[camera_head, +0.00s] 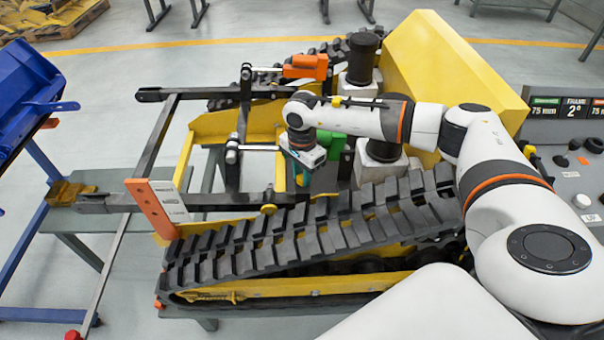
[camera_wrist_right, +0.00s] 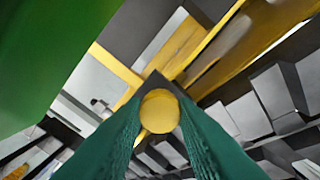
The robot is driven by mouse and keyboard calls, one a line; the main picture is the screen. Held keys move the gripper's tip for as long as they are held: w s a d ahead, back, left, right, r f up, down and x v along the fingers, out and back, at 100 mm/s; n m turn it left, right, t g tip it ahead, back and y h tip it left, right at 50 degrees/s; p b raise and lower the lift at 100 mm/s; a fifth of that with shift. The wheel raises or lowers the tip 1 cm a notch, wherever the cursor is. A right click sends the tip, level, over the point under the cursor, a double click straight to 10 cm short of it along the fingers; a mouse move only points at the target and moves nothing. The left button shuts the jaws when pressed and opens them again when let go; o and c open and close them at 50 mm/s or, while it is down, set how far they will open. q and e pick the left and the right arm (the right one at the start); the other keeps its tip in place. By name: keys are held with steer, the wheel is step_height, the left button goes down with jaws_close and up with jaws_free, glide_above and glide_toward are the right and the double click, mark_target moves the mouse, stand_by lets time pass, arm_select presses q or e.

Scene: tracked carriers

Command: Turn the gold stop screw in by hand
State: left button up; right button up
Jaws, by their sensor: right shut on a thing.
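The gold stop screw (camera_wrist_right: 160,111) shows its round head in the right wrist view, in front of a dark bracket (camera_wrist_right: 157,82). My right gripper (camera_wrist_right: 160,118) has its two green fingers on either side of the screw head and is shut on it. In the head view my right gripper (camera_head: 303,174) points down into the yellow tracked carrier frame, beside a green block (camera_head: 333,144). There the screw between its fingers is hidden. My left gripper is not in view.
A black track (camera_head: 300,240) runs along the near side of the carrier. An orange block (camera_head: 306,66) and black bars (camera_head: 160,135) are close to my right arm. A blue frame (camera_head: 40,85) stands at left, and a control panel (camera_head: 572,160) at right.

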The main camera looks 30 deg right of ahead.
mark_target(301, 177)
steer(key=shift+w+r, duration=0.1)
stand_by(0.5)
steer(key=o, duration=1)
step_height(301, 177, up, 12)
steer(key=b, duration=0.2)
steer(key=shift+a, duration=0.1)
